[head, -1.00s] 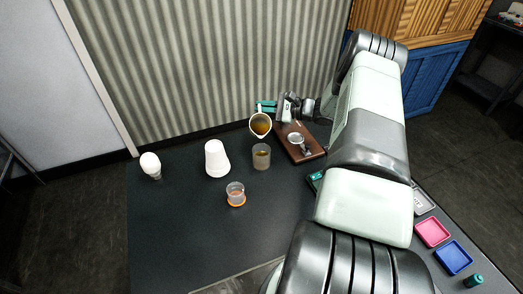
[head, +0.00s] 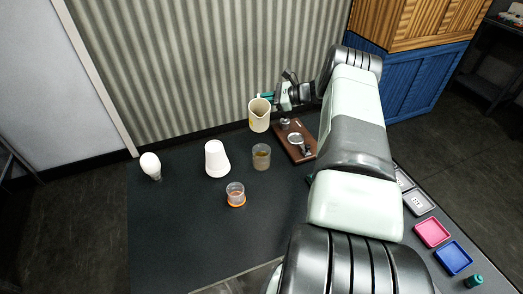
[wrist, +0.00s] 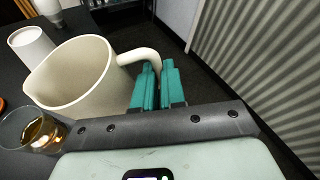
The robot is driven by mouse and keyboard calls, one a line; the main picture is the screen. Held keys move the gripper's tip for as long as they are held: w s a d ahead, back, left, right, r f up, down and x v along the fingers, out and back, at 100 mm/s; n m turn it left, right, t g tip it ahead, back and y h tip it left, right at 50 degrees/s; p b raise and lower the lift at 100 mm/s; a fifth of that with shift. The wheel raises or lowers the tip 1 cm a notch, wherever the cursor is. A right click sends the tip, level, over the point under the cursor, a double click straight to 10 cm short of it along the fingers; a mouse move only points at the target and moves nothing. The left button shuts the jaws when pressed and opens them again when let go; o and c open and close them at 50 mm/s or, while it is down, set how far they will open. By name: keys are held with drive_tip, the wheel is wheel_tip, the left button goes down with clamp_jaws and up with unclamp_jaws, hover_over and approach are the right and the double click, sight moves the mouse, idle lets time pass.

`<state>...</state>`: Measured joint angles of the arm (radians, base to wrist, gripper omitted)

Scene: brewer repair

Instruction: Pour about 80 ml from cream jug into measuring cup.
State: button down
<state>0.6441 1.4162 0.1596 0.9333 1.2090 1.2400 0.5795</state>
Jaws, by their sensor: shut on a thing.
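The cream jug (head: 259,117) is held up near the striped wall, close to upright. Its pale body and handle fill the left of the wrist view (wrist: 85,80); no liquid shows inside from there. My gripper's teal fingers (wrist: 155,90) are shut on the handle, and my gripper also shows in the head view (head: 267,97). A clear cup (head: 261,157) with amber liquid, apparently the measuring cup, stands on the table below and in front of the jug, apart from it. It also shows in the wrist view (wrist: 35,132). Its markings are too small to read.
A white tapered vessel (head: 216,160) stands left of the clear cup. A smaller clear cup (head: 236,189) sits on an orange disc. A white bulb-shaped thing (head: 151,165) is at far left. A brown board with metal parts (head: 298,146) lies right. The left front table is clear.

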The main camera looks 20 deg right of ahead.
drive_tip(key=shift+w+d+f+m+g, duration=0.3)
drive_tip(key=shift+w+f+m+g, duration=0.45)
drive_tip(key=shift+w+m, duration=0.15)
idle(1.0)
